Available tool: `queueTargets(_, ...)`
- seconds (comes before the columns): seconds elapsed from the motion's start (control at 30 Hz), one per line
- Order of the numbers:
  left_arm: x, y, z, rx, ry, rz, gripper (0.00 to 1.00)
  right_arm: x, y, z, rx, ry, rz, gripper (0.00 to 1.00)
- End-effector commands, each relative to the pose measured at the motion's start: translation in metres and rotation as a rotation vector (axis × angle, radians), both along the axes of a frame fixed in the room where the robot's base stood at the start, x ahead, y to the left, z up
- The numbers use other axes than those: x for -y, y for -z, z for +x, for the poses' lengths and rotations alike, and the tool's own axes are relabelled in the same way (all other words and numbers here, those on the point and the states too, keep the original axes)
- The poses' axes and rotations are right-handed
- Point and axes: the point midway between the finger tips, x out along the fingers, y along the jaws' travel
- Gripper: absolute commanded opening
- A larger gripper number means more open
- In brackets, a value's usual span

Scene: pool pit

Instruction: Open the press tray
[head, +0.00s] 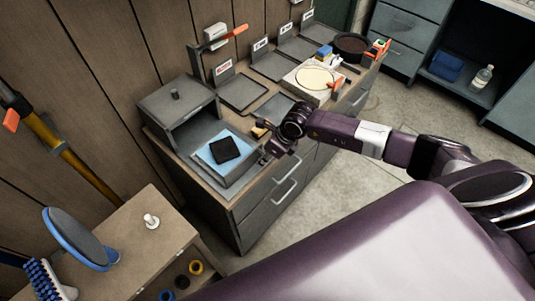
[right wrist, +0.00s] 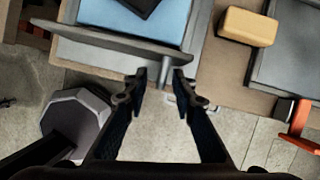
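The press (head: 180,103) is a grey box with a knob on top, at the left end of the grey counter. Its grey tray (head: 232,187) sticks out in front, with a blue sheet (head: 207,151) and a black square pad (head: 226,149) lying in it. In the right wrist view, the tray's front wall (right wrist: 120,42) crosses the top, and a small grey handle (right wrist: 165,72) stands out from it. My right gripper (right wrist: 160,88) is open, its two fingertips apart just below the handle. I cannot tell whether they touch it. My left gripper is not in view.
A yellow block (right wrist: 247,26) lies right of the tray. Grey plates with labels (head: 242,92) line the counter toward the back. A wooden stand (head: 150,255) with a round blue-rimmed mirror-like disc (head: 75,238) is at the lower left. Floor in front is clear.

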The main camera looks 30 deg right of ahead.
Motion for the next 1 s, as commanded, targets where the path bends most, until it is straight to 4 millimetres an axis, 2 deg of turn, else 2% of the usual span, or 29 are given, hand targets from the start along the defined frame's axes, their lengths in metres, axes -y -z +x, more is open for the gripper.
queueTargets(0.17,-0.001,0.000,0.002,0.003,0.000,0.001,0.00,0.005,-0.018,-0.005,0.003,0.001,-0.001,0.24)
queueTargets(0.4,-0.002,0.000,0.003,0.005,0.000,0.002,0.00,0.016,-0.064,-0.021,0.003,0.000,-0.003,0.24)
queueTargets(0.6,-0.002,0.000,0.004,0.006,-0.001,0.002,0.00,0.023,-0.096,-0.032,0.002,-0.001,-0.002,0.24)
queueTargets(0.8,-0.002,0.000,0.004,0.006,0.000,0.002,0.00,0.026,-0.109,-0.037,0.000,0.000,-0.001,0.24)
queueTargets(1.0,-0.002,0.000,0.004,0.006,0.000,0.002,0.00,0.026,-0.110,-0.038,-0.001,0.000,-0.001,0.24)
